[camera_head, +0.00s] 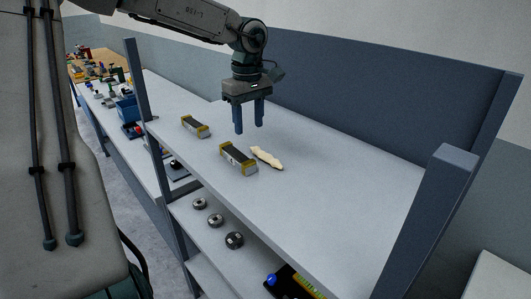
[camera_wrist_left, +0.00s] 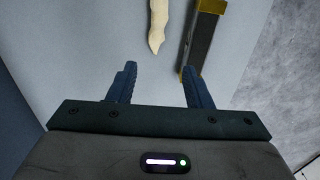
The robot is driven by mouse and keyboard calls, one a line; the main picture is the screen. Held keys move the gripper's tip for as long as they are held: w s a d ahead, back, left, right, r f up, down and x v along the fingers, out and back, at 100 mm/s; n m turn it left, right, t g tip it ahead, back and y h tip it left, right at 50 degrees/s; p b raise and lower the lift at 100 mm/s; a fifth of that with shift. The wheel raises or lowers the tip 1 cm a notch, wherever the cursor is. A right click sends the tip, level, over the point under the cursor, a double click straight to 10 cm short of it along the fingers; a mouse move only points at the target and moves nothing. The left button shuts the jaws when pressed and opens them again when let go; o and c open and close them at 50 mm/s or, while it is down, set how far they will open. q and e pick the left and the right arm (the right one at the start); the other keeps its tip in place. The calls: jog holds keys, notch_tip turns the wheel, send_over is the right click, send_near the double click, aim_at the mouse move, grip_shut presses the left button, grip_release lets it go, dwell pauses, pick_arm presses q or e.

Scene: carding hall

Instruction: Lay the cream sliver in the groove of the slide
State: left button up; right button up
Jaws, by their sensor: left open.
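The cream sliver (camera_head: 267,157) lies flat on the grey shelf top, just right of a dark block with yellow ends (camera_head: 238,160), apart from it or nearly so. A similar block (camera_head: 195,127) lies farther left; I cannot tell for sure which is the slide, and no groove shows clearly. My left gripper (camera_head: 249,128) is open and empty, fingers down, above the shelf behind the sliver. In the left wrist view the sliver (camera_wrist_left: 158,22) lies beyond the gap between the fingertips (camera_wrist_left: 159,68), and a yellow-ended block (camera_wrist_left: 203,40) lies to its right. My right gripper is not in view.
A dark back panel (camera_head: 370,110) stands along the shelf, with posts (camera_head: 425,220) at the front right and left. The shelf top (camera_head: 350,190) right of the sliver is clear. A lower shelf holds round metal parts (camera_head: 215,220). Cluttered tables stand at the far left.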

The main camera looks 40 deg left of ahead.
aim_at(251, 145)
pick_arm(q)
jog(key=shift+w+f, duration=0.1)
jog(key=shift+f, duration=0.25)
jog(key=shift+w+f+p, duration=0.1)
jog(key=shift+f+p, duration=0.1)
jog(key=shift+p, duration=0.1)
notch_tip(251, 145, down, 4)
jog(key=p, duration=0.3)
jog(key=shift+w, duration=0.1)
jog(key=shift+f, duration=0.5)
jog(key=shift+r, duration=0.1)
grip_shut()
